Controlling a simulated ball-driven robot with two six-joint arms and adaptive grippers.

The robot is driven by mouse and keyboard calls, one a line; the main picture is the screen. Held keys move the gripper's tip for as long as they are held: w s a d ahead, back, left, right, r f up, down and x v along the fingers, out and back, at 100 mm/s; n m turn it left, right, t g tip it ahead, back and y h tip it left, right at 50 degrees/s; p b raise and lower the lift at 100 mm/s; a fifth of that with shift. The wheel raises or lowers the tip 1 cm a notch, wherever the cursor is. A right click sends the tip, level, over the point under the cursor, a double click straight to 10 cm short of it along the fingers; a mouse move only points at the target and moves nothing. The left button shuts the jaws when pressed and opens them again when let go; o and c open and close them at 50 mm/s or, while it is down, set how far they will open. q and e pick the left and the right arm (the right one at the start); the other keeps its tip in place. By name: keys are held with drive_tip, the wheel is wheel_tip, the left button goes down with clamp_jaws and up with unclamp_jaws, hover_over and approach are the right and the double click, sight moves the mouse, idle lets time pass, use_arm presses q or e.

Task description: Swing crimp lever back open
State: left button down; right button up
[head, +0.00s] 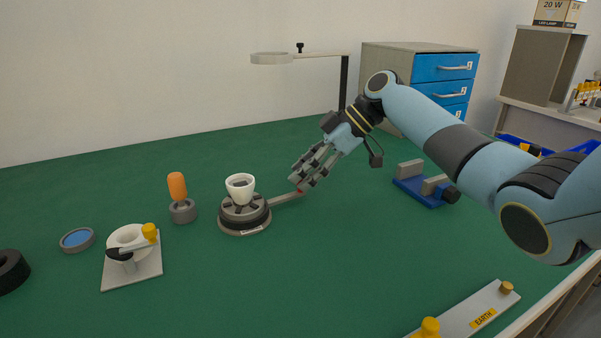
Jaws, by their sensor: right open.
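The round dark crimp fixture (245,217) stands on the green table left of my right gripper. A white cup-shaped piece (240,188) sits upright in its top. The grey crimp lever (285,198) sticks out from the fixture's right side, with a bit of red at its outer end. My right gripper (301,182) is open, its fingertips pointing down and left at the lever's outer end. The fingers partly cover that end, and I cannot tell whether they touch it. My left gripper is not in view.
An orange-handled tool (177,187) stands in a holder left of the fixture. A white plate with a yellow-knobbed clamp (150,232) is farther left. A lamp arm (315,55) rises behind. A blue vise (428,188) sits to the right. The front middle table is clear.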

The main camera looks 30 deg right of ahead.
drive_tip(key=v, duration=1.1)
